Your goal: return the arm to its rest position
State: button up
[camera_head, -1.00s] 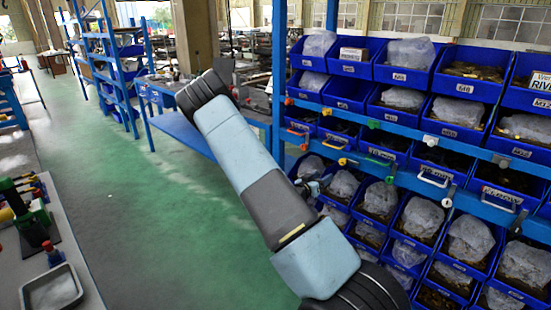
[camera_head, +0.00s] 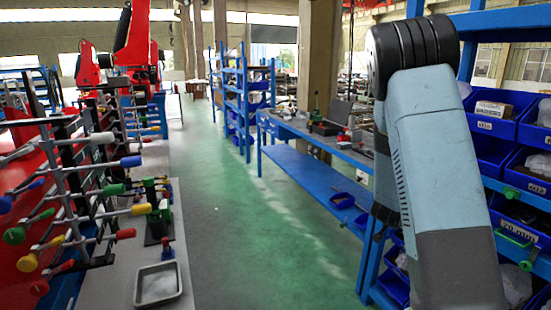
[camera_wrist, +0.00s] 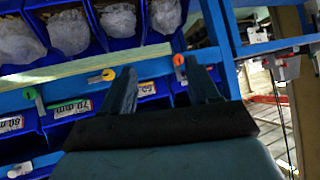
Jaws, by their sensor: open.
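My arm (camera_head: 440,150) stands at the right of the head view, bent over at a dark ribbed joint near the top. My gripper (camera_wrist: 162,88) shows in the wrist view with its two dark fingers spread apart and nothing between them. It points toward the blue bin rack (camera_wrist: 150,77), close in front of it. In the head view the gripper cannot be made out clearly; part of the arm hides what lies behind it.
Blue bins (camera_head: 520,165) stand close at the right, beside my arm. A blue workbench (camera_head: 310,172) stands beyond. A rack with coloured handles (camera_head: 75,195) and a grey tray (camera_head: 158,285) are at the left. The green floor (camera_head: 240,230) in the middle is clear.

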jog(key=s+a+r+n+y, duration=0.3)
jog(key=s+a+r+y, duration=0.15)
jog(key=a+r, duration=0.4)
jog(key=s+a+r+n+y, duration=0.2)
jog(key=s+a+r+y, duration=0.1)
jog(key=s+a+r, duration=0.5)
jog(key=s+a+r+n+g, duration=0.1)
jog(key=s+r, duration=0.3)
jog(key=s, duration=0.6)
jog(key=s+a+r+n, duration=0.2)
jog(key=s+r+n, duration=0.2)
jog(key=s, duration=0.7)
jog(key=shift+s+r+g, duration=0.3)
jog(key=shift+r+g, duration=0.1)
jog(key=shift+r, duration=0.35)
